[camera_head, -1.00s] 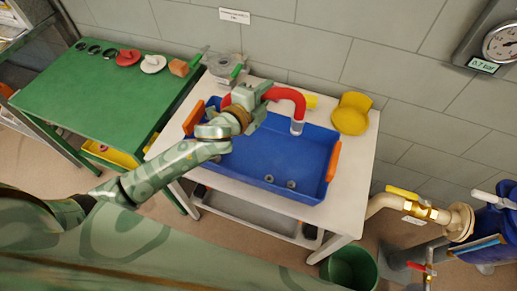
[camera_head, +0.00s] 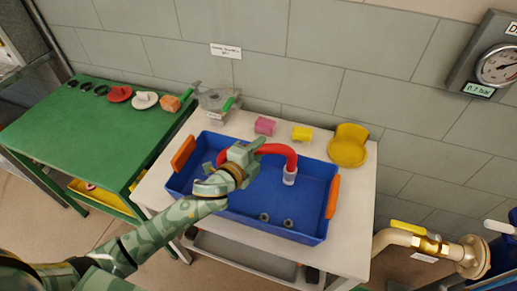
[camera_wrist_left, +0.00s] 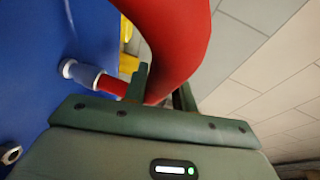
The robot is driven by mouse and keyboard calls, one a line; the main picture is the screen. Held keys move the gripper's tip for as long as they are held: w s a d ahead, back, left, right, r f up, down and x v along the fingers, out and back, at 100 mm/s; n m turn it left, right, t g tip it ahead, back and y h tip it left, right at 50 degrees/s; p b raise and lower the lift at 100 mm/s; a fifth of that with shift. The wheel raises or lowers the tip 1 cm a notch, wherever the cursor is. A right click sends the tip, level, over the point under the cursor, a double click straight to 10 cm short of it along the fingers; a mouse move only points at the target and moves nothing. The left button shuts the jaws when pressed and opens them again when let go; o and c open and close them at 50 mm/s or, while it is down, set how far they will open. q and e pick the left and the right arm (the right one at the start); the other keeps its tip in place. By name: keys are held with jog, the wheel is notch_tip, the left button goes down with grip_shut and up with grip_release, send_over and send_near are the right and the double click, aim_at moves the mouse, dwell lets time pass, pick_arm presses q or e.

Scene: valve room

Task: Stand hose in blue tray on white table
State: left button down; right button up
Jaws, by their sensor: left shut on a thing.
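A red curved hose (camera_head: 278,151) with a clear, pale end (camera_head: 290,175) is held at the blue tray (camera_head: 325,175). The tray has orange handles and rests on the white table (camera_head: 358,200). My left gripper (camera_head: 250,152) is shut on the hose, with one red part showing left of the gripper. In the left wrist view the hose (camera_wrist_left: 172,40) passes between the fingers (camera_wrist_left: 160,88). Whether the hose ends touch the tray floor I cannot tell. My right gripper is not in view.
Two small grey rings (camera_head: 288,223) lie in the tray. A pink block (camera_head: 265,126), a yellow block (camera_head: 302,134) and a yellow holder (camera_head: 348,147) stand behind it. A green table (camera_head: 95,130) is at left. A brass valve (camera_head: 430,245) is at right.

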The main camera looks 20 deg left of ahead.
pick_arm(q)
jog(key=c, duration=1.5)
grip_release()
jog(key=shift+f, duration=0.15)
jog(key=shift+c, duration=0.2)
jog(key=o, duration=0.4)
jog(key=shift+r, duration=0.25)
jog(key=p+v, duration=0.1)
jog(key=v, duration=1.1)
jog(key=shift+a+p, duration=0.1)
jog(key=shift+p, duration=0.2)
